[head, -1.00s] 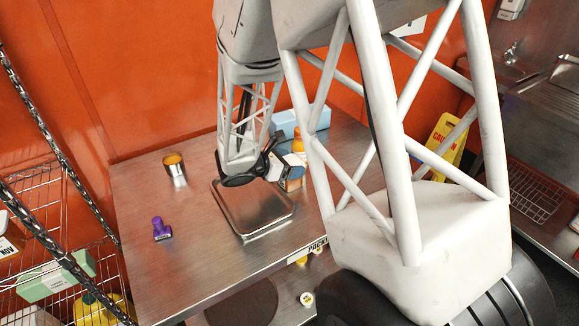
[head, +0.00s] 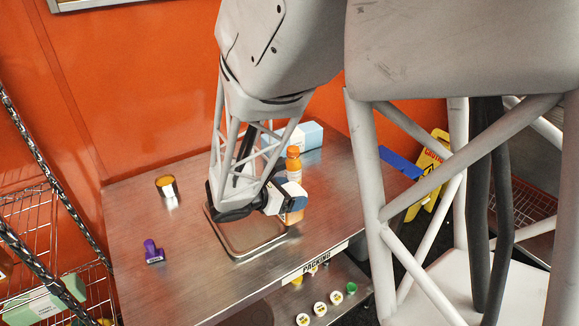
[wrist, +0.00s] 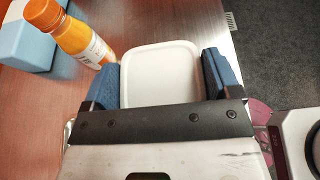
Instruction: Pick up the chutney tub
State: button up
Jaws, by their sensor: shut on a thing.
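The chutney tub, seen from above as a white rounded rectangular lid (wrist: 160,75), sits between the two blue fingers of my gripper (wrist: 160,84) in the wrist view. The fingers are shut on its left and right sides. In the head view my gripper (head: 288,197) is over the right part of the packing table, by the right edge of a metal tray (head: 232,247).
An orange bottle (head: 294,166) stands close beside my gripper, near the left finger in the wrist view (wrist: 78,38). A light blue box (head: 308,135) is behind it. A gold tin (head: 166,186) and a purple stamp (head: 152,252) stand left. The table's left front is clear.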

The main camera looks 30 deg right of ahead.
jog(key=s+a+r, duration=0.1)
jog(key=s+a, duration=0.1)
jog(key=s, duration=0.4)
jog(key=shift+s+a, duration=0.25)
jog(key=shift+s, duration=0.15)
dwell(0.4)
jog(key=w+a+r+n+t+y, duration=0.2)
jog(key=w+a+n+t+y, duration=0.2)
jog(key=w, duration=1.1)
jog(key=w+a+r+n+t+y, duration=0.3)
jog(key=w+a+n+t+y, duration=0.2)
jog(key=w, duration=1.1)
jog(key=w+a+r+n+t+y, duration=0.3)
jog(key=w+n, duration=0.6)
jog(key=w, duration=0.7)
jog(key=shift+a+t+y, duration=0.7)
jog(key=shift+a+t, duration=0.1)
jog(key=shift+a, duration=0.45)
jog(key=shift+a+r, duration=0.1)
jog(key=shift+r, duration=0.05)
